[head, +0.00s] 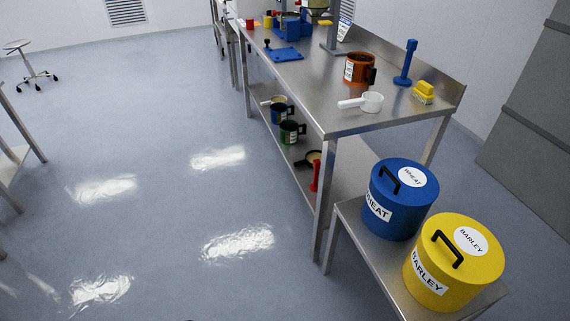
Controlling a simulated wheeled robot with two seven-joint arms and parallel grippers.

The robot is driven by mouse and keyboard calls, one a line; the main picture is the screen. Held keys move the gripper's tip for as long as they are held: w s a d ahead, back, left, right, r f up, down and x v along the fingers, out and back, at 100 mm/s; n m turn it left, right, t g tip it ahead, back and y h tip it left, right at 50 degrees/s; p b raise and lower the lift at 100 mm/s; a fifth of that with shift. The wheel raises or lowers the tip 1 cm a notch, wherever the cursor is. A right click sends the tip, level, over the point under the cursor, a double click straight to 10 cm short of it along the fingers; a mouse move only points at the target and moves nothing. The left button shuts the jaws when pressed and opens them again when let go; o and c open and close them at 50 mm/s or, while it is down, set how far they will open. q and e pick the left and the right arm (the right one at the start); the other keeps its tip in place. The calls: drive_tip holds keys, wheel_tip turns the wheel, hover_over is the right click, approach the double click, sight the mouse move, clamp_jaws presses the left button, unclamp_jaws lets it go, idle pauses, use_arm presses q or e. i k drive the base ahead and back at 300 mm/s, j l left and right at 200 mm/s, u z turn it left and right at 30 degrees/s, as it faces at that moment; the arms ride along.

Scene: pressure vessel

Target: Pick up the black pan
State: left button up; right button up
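A small dark pan (303,163) lies on the lower shelf of the steel table in the head view, near the table's front leg. Neither of my grippers is in view.
The steel table (300,85) holds an orange pot (359,68), a white scoop (371,102) and a yellow brush (424,92). Blue (280,114) and green (291,132) pots share the lower shelf. Blue wheat (402,212) and yellow barley (440,286) bins stand at right.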

sight(312, 154)
drive_tip(key=i+j+z, duration=0.4)
drive_tip(key=i+z, duration=0.1)
drive_tip(key=z, duration=0.35)
drive_tip(key=i+j+z, duration=0.15)
drive_tip(key=j+z, duration=0.3)
drive_tip(key=i+j+z, duration=0.1)
drive_tip(key=j+z, duration=0.35)
drive_tip(key=j, duration=0.2)
drive_tip(key=j+z, duration=0.45)
drive_tip(key=j, duration=0.75)
drive_tip(key=k+j, duration=0.1)
drive_tip(key=j, duration=0.65)
